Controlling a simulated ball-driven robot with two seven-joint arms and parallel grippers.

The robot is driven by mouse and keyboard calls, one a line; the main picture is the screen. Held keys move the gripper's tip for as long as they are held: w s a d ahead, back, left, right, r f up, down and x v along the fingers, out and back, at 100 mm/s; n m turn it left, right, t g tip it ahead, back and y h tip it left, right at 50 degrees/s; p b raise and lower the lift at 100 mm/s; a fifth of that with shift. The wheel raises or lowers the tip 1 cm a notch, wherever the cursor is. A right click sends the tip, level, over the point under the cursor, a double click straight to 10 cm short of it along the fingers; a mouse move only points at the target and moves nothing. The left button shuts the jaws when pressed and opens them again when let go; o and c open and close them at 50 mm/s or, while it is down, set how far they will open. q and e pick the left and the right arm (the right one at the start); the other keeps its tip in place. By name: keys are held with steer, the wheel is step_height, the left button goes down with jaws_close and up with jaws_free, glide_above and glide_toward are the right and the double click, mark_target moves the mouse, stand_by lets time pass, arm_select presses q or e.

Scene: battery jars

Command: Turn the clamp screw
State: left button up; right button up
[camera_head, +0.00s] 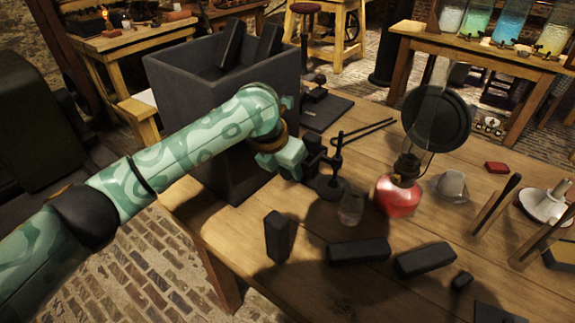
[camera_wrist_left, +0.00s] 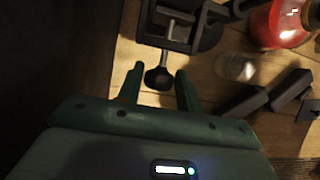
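The dark clamp (camera_head: 315,148) sits at the near left edge of the wooden table, beside the black stand (camera_head: 335,170). Its frame also shows at the top of the left wrist view (camera_wrist_left: 180,25). The clamp screw's dark knob (camera_wrist_left: 158,78) points toward my left gripper (camera_wrist_left: 159,72). The two green fingers are apart, one on each side of the knob, with a visible gap on both sides. In the head view my left gripper (camera_head: 296,158) is next to the clamp and hides the screw. My right gripper is in neither view.
A large dark bin (camera_head: 185,120) stands left of the clamp, under my left arm. A small glass (camera_head: 351,208), a red-filled lamp (camera_head: 398,198) and several black blocks (camera_head: 358,250) are nearby on the table (camera_head: 430,215). The floor beside the table's edge is brick.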

arm_select(q)
steer(key=shift+o, duration=1.2)
steer(key=p+v, duration=0.8)
steer(key=v, duration=0.8)
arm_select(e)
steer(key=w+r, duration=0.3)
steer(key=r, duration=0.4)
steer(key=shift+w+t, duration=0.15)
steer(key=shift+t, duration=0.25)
arm_select(q)
steer(key=shift+a, duration=0.1)
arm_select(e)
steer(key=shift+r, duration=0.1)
